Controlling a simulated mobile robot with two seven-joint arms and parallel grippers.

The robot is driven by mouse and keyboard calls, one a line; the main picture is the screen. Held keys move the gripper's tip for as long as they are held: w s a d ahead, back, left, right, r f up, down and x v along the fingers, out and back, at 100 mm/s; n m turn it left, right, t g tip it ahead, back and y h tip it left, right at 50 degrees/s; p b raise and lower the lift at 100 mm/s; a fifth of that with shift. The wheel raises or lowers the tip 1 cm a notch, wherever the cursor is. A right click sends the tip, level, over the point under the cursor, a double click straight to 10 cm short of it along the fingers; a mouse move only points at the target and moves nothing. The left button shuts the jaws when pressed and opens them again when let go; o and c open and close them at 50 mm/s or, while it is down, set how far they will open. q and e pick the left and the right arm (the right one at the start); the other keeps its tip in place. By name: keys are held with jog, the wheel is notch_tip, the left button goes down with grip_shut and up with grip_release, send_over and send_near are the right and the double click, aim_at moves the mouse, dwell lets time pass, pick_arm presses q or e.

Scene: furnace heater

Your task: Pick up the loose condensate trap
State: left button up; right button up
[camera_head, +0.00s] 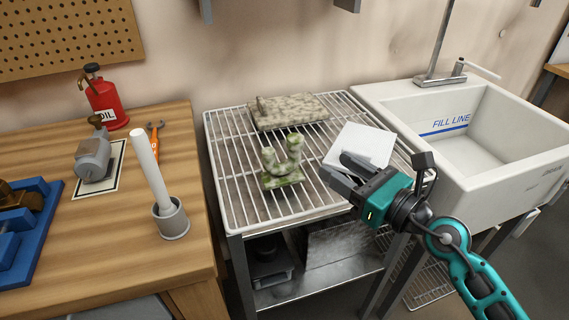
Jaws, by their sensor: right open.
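A mottled green and white part with two upright stubs (282,163), which looks like the loose condensate trap, stands on the white wire rack (225,190). My right gripper (334,167) reaches in from the lower right. Its fingers point left toward the trap, are open and empty, and are apart from it in the picture. How high the fingers are above the rack is hard to tell. My left gripper is not in view.
A mottled slab (290,110) lies behind the trap and a white sheet (361,146) lies right of it. A white sink (500,181) is at the right. A wooden bench (125,220) at the left holds a red oil can (105,103) and a grey cup with a white rod (171,219).

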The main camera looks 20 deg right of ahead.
aim_at(301, 146)
jog(key=x, duration=0.7)
jog(key=shift+a+p, duration=0.1)
jog(key=shift+p, duration=0.3)
jog(key=shift+f+b+x, duration=0.1)
jog(key=shift+f+x, duration=0.1)
jog(key=shift+x, duration=0.75)
jog(key=shift+f+b+x, duration=0.1)
jog(key=shift+f+x, duration=0.05)
jog(key=shift+x, duration=0.8)
jog(key=shift+f+b+x, duration=0.1)
jog(key=shift+f+x, duration=0.1)
jog(key=shift+x, duration=0.75)
jog(key=shift+w, duration=0.1)
jog(key=shift+c, duration=0.4)
jog(key=shift+d, duration=0.2)
grip_shut()
